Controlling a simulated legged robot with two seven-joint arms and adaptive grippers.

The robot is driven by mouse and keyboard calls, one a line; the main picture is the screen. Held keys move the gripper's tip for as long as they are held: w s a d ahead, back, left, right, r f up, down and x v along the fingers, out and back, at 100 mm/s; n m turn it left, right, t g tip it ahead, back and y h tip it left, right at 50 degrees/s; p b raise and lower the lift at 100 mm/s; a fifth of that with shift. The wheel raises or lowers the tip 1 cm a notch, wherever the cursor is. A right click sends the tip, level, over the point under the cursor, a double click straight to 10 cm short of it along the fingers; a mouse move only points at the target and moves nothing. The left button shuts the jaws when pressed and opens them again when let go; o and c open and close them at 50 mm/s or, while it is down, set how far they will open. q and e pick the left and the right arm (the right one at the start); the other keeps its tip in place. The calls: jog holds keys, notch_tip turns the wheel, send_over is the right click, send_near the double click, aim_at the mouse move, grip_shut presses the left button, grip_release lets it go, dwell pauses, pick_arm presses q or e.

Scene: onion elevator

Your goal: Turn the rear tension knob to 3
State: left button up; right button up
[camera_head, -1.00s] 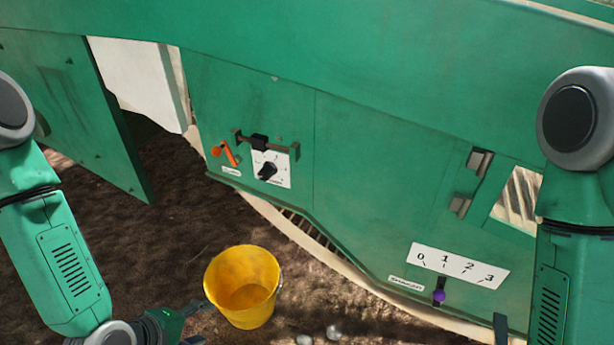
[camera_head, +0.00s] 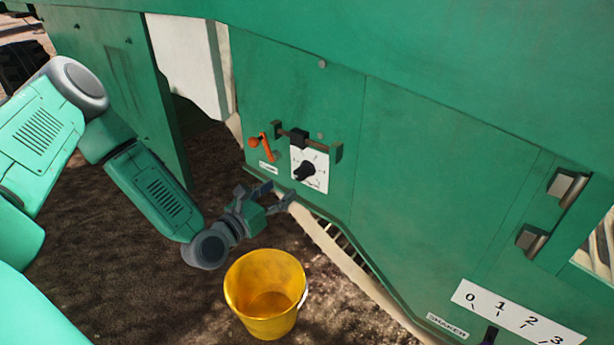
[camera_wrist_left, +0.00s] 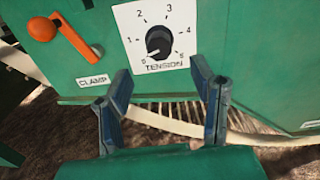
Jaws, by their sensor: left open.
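The tension knob (camera_head: 304,171) is a black knob on a white dial plate (camera_head: 318,160) on the green machine panel. In the left wrist view the knob (camera_wrist_left: 158,42) sits above "TENSION" in a ring of numbers. Its white mark appears to point lower left, near the 0. My left gripper (camera_head: 279,194) is open and empty, just below and left of the dial. In the left wrist view its fingers (camera_wrist_left: 162,84) are spread below the dial, apart from the knob. My right gripper is out of view.
An orange clamp lever (camera_head: 267,147) is left of the dial. A dark latch bar (camera_head: 298,138) crosses above it. A yellow bucket (camera_head: 266,292) stands on the soil below my left gripper. A shaker scale (camera_head: 515,318) is at lower right.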

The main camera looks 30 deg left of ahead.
aim_at(298, 177)
pick_arm(q)
jog(key=w, duration=0.2)
jog(key=w+b, duration=0.1)
jog(key=w, duration=0.2)
jog(key=w+b, duration=0.1)
jog(key=w, duration=0.2)
jog(key=shift+d+f, duration=0.15)
jog(key=shift+d, duration=0.1)
jog(key=shift+w+d, duration=0.1)
jog(key=shift+w, duration=0.6)
jog(key=shift+c, duration=1.3)
jog(key=c, duration=0.9)
